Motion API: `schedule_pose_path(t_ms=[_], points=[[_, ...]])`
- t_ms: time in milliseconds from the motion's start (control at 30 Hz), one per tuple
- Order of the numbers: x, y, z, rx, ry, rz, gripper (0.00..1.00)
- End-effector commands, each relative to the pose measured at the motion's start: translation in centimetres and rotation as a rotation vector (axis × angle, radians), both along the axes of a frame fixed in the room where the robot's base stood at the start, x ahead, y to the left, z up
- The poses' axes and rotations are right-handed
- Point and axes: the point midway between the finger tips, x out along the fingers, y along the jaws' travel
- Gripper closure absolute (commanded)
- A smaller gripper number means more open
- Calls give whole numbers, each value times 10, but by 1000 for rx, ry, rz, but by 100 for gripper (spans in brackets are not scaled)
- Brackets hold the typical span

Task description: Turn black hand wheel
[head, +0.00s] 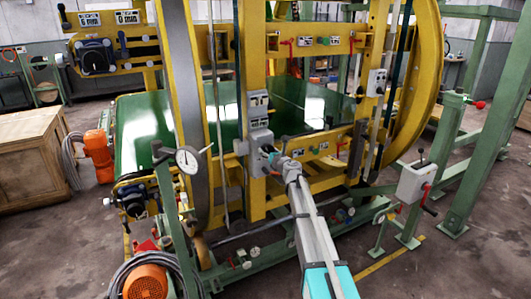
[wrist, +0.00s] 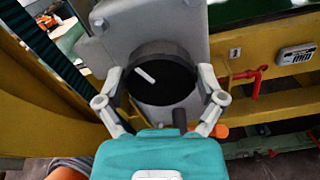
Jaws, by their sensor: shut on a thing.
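The black hand wheel (wrist: 163,82) is a round black disc with a pale bar-shaped mark at its upper left. It sits on the front of a grey box (wrist: 160,28). My gripper (wrist: 170,90) has its two light grey fingers on the left and right sides of the wheel rim, shut on it. A dark peg shows at the wheel's lower edge, between the fingers. In the head view my gripper (head: 272,160) is at the grey box (head: 260,140) on the yellow frame, and it and the box mostly hide the wheel.
The yellow frame (head: 252,60) of the ring machine surrounds the box. A red valve handle (wrist: 250,80) is right of the wheel in the wrist view. A dial gauge (head: 188,158) stands left of my arm. A grey crank box (head: 417,182) stands at the right.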

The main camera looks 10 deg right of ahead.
Motion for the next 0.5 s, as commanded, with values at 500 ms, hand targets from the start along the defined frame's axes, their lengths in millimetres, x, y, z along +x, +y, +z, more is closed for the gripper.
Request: schedule_pose_path(t_ms=[500], points=[[-2,2,-1,356,118,8,60]])
